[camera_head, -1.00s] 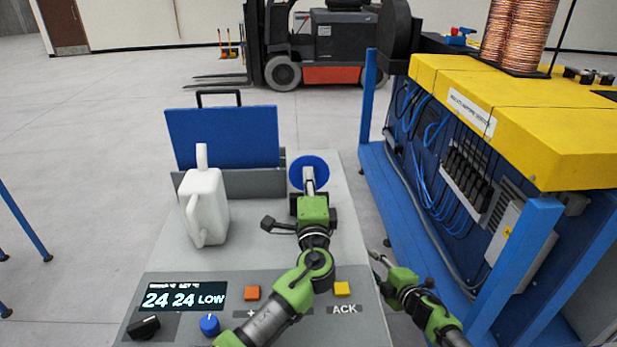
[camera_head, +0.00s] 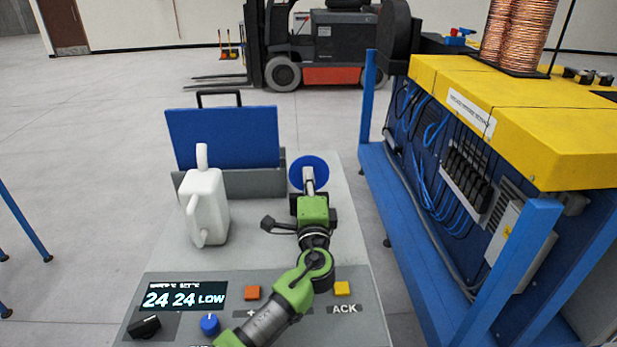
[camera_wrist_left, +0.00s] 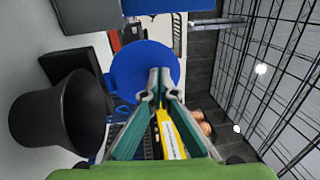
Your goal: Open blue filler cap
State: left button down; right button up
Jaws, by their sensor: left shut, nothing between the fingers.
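The blue filler cap, a round blue disc (camera_head: 298,168), stands facing me at the back of the grey panel top. It also shows in the left wrist view (camera_wrist_left: 135,68), directly ahead of the fingers. My left gripper (camera_head: 309,183) is shut and empty, its fingertips in front of the lower part of the disc. In the left wrist view the fingertips of my left gripper (camera_wrist_left: 160,82) meet and overlap the disc; I cannot tell whether they touch it. The cap's mount is mostly hidden behind the gripper. My right gripper is not in view.
A white jug (camera_head: 205,208) stands left of my left arm, before an upright blue panel (camera_head: 222,137). The panel top (camera_head: 255,258) carries buttons and a display (camera_head: 183,296). A blue-framed yellow machine (camera_head: 510,120) stands to the right.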

pick_arm(q)
jog(key=shift+b, duration=1.05)
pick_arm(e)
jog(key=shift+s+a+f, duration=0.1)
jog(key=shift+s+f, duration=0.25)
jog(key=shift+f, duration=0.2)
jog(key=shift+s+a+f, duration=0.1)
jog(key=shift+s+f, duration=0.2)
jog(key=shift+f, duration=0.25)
pick_arm(q)
jog(key=shift+s, duration=0.1)
jog(key=s+f, duration=0.2)
jog(key=s, duration=0.9)
jog(key=shift+s, duration=0.4)
